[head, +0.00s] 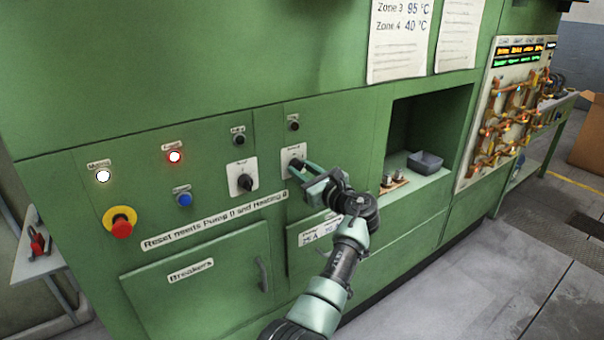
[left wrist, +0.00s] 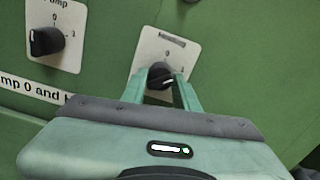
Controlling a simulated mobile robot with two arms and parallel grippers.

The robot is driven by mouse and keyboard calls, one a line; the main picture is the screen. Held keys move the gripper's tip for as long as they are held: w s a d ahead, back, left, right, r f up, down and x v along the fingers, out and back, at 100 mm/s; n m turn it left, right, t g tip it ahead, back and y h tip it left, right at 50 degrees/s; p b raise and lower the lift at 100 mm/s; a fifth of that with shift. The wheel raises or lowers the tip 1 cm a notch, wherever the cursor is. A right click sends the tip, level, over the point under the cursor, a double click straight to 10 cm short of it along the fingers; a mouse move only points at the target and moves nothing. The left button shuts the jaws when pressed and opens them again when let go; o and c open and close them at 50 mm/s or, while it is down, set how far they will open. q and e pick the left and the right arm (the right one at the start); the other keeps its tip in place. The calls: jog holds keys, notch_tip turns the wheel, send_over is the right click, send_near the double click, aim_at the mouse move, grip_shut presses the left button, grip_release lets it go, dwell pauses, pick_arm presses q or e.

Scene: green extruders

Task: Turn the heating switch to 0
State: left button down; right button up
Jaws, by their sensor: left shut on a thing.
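The heating switch is a black rotary knob on a white plate (head: 294,152) on the green machine front. In the left wrist view its knob (left wrist: 160,77) sits between my two green fingers, and its pale mark points right, towards the 1. The plate (left wrist: 168,45) is partly covered by the fingers, and its title is too small to read. My left gripper (head: 300,165) is shut on the knob; its fingertips also show in the left wrist view (left wrist: 160,84). My right gripper is not in view.
The similar pump switch (head: 244,182) is just left; its knob (left wrist: 46,41) shows in the wrist view. A red emergency stop (head: 121,224), blue button (head: 184,199) and breaker door (head: 195,282) are further left.

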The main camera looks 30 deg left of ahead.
pick_arm(q)
jog(key=n+b, duration=0.4)
jog(key=n, duration=0.1)
jog(key=shift+f, duration=0.2)
jog(key=shift+w+r+n+b, duration=0.1)
jog(key=shift+n+b, duration=1.65)
jog(key=shift+n, duration=0.75)
jog(key=c, duration=1.1)
grip_release()
jog(key=shift+r, duration=0.1)
jog(key=shift+d, duration=0.15)
jog(key=b+v, duration=0.1)
jog(key=v, duration=0.6)
jog(key=shift+s+d+b, duration=0.2)
jog(key=shift+d+b, duration=0.05)
jog(key=shift+b, duration=0.05)
